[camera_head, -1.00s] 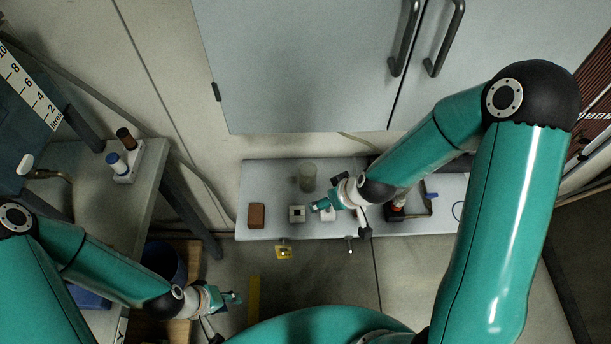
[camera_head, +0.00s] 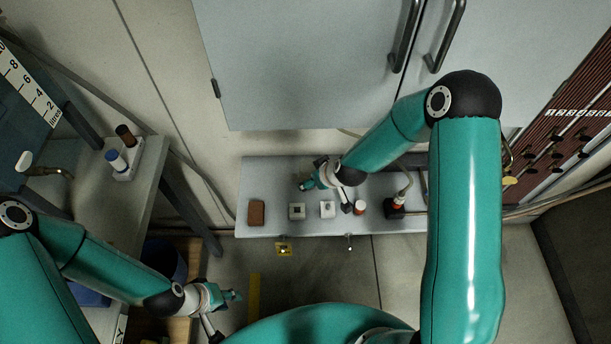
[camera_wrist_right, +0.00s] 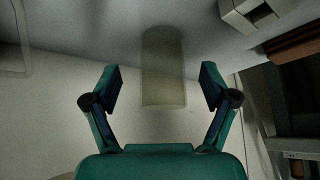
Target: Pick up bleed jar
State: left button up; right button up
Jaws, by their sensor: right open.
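The bleed jar, a pale translucent cylinder (camera_wrist_right: 163,60), shows in the right wrist view, where it lies between and beyond the two fingertips with a gap on each side. My right gripper (camera_wrist_right: 162,88) is open and nothing is held in it. In the head view my right gripper (camera_head: 309,182) is over the left-middle part of the grey bench, and it hides the jar. My left gripper (camera_head: 232,296) is low at the left, away from the bench; its jaws are too small to read.
A grey cabinet (camera_head: 300,65) stands behind.

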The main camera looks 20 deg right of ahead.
jog(key=x, duration=0.2)
jog(key=p+x, duration=0.1)
jog(key=x, duration=0.1)
jog(key=shift+w+a+f, duration=0.1)
jog(key=shift+w+a, duration=0.15)
jog(key=shift+w, duration=0.3)
jog(key=shift+c, duration=0.3)
jog(key=c, duration=1.2)
